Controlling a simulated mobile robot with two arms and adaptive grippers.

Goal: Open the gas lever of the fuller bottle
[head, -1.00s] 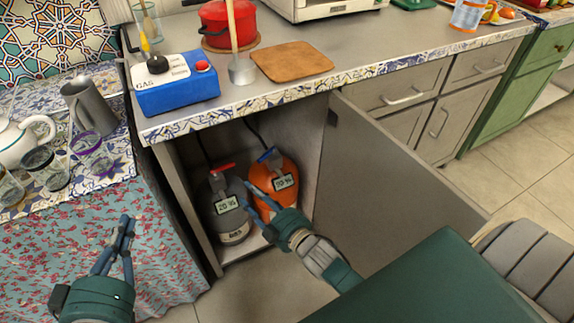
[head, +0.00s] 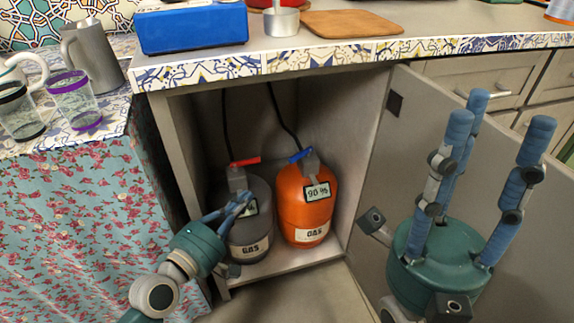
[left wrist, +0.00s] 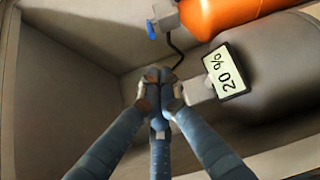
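The orange gas bottle (head: 305,205) stands on the right inside the open cabinet; its gauge (head: 317,191) reads 90 %. Its blue lever (head: 300,155) is on top. The grey gas bottle (head: 250,225) stands left of it, with a red lever (head: 245,161). Its gauge (left wrist: 226,70) reads 20 % in the left wrist view, where the orange bottle's blue lever (left wrist: 151,31) also shows. My left gripper (head: 240,199) is in front of the grey bottle's upper part, its fingertips (left wrist: 158,88) together beside the valve. The red lever is hidden there. My right gripper (head: 490,125) is open and empty.
The cabinet door (head: 385,185) stands open on the right, behind my right gripper. The counter edge (head: 300,62) overhangs the cabinet. A cloth-covered table (head: 75,220) with glasses and a mug stands left. Black hoses rise behind the bottles.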

